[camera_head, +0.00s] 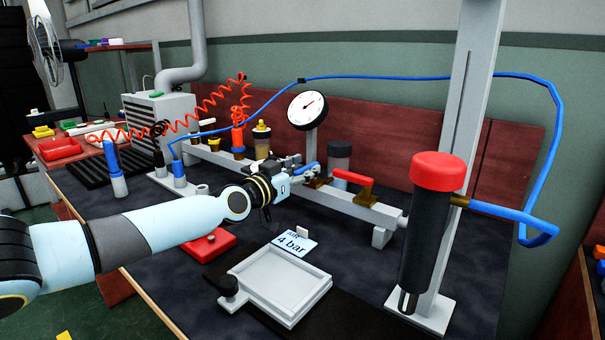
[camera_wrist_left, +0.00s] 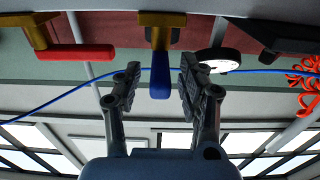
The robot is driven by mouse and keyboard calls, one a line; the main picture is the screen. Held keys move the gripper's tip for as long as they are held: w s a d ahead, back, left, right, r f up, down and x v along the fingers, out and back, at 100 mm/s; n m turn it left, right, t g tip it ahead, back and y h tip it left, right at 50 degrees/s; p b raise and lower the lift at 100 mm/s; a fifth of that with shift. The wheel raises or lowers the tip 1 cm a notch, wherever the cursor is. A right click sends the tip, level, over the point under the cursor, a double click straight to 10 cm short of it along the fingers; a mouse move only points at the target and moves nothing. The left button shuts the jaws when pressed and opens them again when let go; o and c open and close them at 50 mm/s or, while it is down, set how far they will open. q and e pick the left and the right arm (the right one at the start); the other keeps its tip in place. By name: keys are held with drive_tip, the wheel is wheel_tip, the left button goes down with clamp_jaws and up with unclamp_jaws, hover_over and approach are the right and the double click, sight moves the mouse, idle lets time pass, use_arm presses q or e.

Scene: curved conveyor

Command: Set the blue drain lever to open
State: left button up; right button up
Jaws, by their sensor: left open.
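The blue drain lever (camera_head: 309,170) sits on a brass valve on the pale manifold rail, below the round gauge. In the left wrist view, which looks upside down, the blue lever (camera_wrist_left: 159,78) hangs from its brass valve (camera_wrist_left: 160,30) between my two fingers. My left gripper (camera_head: 296,173) reaches the rail from the left. In the wrist view the left gripper (camera_wrist_left: 160,72) is open, one finger on each side of the lever, with visible gaps. Contact cannot be told. My right gripper is not in view.
A red lever (camera_head: 352,177) on another brass valve is close to the right. The gauge (camera_head: 307,109) stands behind. A red-capped dark cylinder (camera_head: 428,235) stands at right. A white tray (camera_head: 279,282) and a "4 bar" card (camera_head: 294,244) lie in front. Blue tubing arches overhead.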

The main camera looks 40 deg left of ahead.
use_arm(q)
clamp_jaws()
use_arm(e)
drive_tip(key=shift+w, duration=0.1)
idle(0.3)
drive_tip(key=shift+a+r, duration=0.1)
